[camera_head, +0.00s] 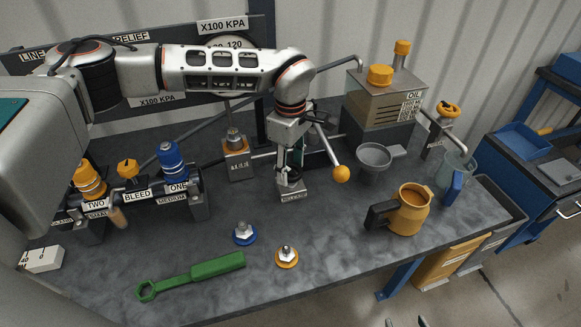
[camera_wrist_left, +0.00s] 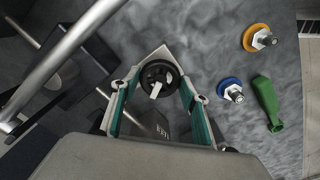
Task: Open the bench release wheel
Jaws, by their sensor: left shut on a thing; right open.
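The bench release wheel is a small dark round wheel (camera_wrist_left: 157,76) with a white mark, between the fingertips in the left wrist view. In the head view it is mostly hidden by my gripper, above a grey block (camera_head: 292,194) with a label that seems to read RELEASE. My left gripper (camera_head: 293,172) points down at the wheel, in the middle of the bench. In the left wrist view its teal-lined fingers (camera_wrist_left: 158,82) lie on both sides of the wheel, shut on it.
A lever with an orange ball (camera_head: 341,174) slants close to the right of my gripper. A grey funnel (camera_head: 373,156), an orange jug (camera_head: 409,210) and an oil tank (camera_head: 382,105) stand right. Blue (camera_head: 245,233) and orange couplers (camera_head: 287,256) and a green wrench (camera_head: 192,276) lie in front.

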